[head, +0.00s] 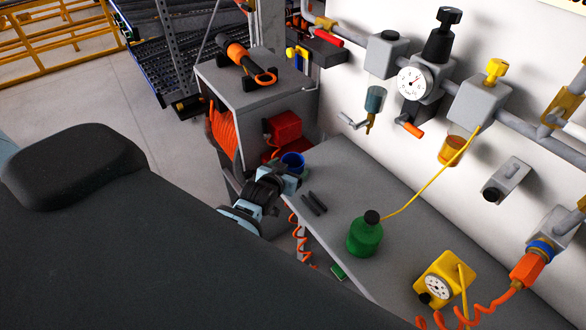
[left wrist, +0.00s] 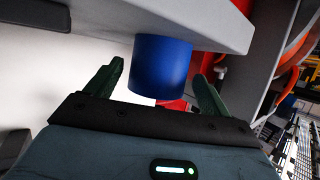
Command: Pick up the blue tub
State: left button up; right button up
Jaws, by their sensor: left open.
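The blue tub (head: 293,163) stands at the left end of the grey bench, and its lower part is hidden behind my left gripper (head: 288,173) in the head view. In the left wrist view the blue tub (left wrist: 160,62) shows as a plain blue cylinder between the two dark fingers of my left gripper (left wrist: 158,74). The fingers are spread, one on each side, with a visible gap to the tub. My right gripper is in neither view.
Two black bars (head: 314,204) lie on the grey bench (head: 345,190) close to my left gripper. A green bottle (head: 364,237) and a yellow gauge box (head: 442,278) stand further right. A red box (head: 284,127) and a grey cabinet (head: 250,85) are behind the tub.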

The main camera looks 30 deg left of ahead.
aim_at(295, 161)
pick_arm(q)
jog(key=shift+x, duration=1.4)
jog(key=shift+s+f, duration=0.1)
jog(key=c, duration=1.1)
